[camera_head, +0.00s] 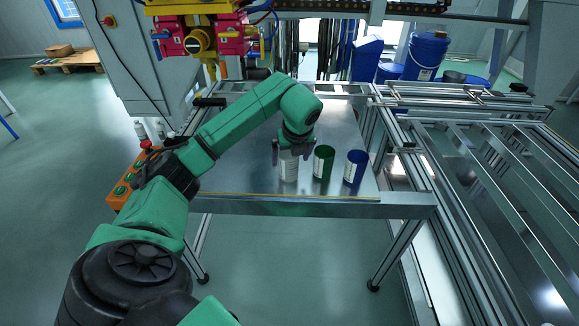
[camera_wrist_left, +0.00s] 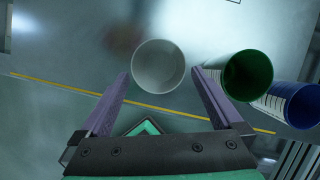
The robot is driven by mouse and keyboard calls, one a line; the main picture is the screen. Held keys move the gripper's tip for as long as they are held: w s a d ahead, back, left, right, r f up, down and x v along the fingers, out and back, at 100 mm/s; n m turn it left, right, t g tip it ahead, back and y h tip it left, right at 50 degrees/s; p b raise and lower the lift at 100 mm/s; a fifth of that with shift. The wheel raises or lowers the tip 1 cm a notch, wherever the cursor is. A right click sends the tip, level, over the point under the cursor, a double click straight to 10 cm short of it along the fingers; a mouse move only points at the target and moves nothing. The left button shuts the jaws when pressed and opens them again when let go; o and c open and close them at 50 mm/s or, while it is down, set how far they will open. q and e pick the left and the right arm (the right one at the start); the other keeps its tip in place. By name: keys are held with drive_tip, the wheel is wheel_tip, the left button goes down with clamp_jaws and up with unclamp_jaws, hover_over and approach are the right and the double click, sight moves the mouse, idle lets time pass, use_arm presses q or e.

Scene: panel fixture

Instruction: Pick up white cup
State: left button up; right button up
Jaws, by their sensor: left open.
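The white cup (camera_head: 289,167) stands upright on the metal table, leftmost of three cups in a row, with its upper part hidden behind my gripper. My left gripper (camera_head: 292,150) is open above it, pointing down. In the left wrist view the white cup (camera_wrist_left: 158,66) shows its open round top just beyond and between the two purple fingers of the gripper (camera_wrist_left: 160,78). I cannot tell whether a finger touches it. My right gripper is not in view.
A green cup (camera_head: 323,163) stands close to the right of the white cup, its rim near the right finger in the wrist view. A blue cup (camera_head: 355,168) is further right. The metal table (camera_head: 235,180) is clear at left. Metal rails (camera_head: 480,190) run along the right.

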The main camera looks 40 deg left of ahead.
sight(289, 166)
use_arm(q)
drive_tip(key=x, duration=0.5)
drive_tip(key=shift+s+f, duration=0.1)
drive_tip(key=shift+f, duration=0.1)
drive_tip(key=shift+a+f, duration=0.1)
drive_tip(key=shift+f, duration=0.1)
drive_tip(key=shift+c, duration=0.6)
drive_tip(key=shift+r, duration=0.1)
drive_tip(key=c, duration=1.2)
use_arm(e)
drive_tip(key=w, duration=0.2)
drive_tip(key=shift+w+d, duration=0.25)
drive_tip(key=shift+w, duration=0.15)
